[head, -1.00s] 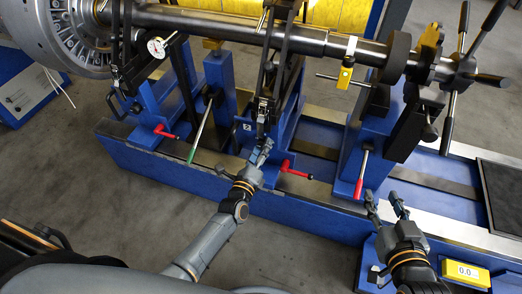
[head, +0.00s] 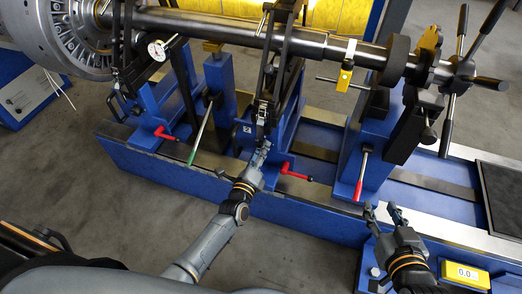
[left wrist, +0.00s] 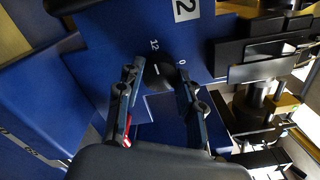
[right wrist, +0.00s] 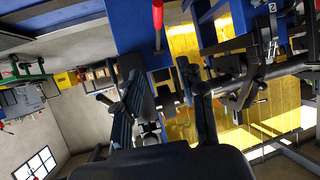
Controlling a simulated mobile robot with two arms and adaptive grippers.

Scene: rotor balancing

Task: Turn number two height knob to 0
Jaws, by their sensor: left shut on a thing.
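The number two height knob (left wrist: 160,76) is a dark round knob on a blue pedestal face (left wrist: 110,50), below the white label "2" (left wrist: 184,8) in the left wrist view. A white "12" and a white "0" are printed near its rim, and a short white line shows on the knob between them. My left gripper (left wrist: 160,84) has its fingers on either side of the knob, shut on it. In the head view my left gripper (head: 262,153) is at the number two pedestal (head: 244,140) and hides the knob. My right gripper (head: 383,212) is open and empty; its fingers also show in the right wrist view (right wrist: 163,85).
Red-handled levers (head: 286,171) stick out near the left gripper, and a red upright lever (head: 360,178) stands left of the right gripper. A long shaft (head: 225,25) lies across the stands. Floor at lower left is clear.

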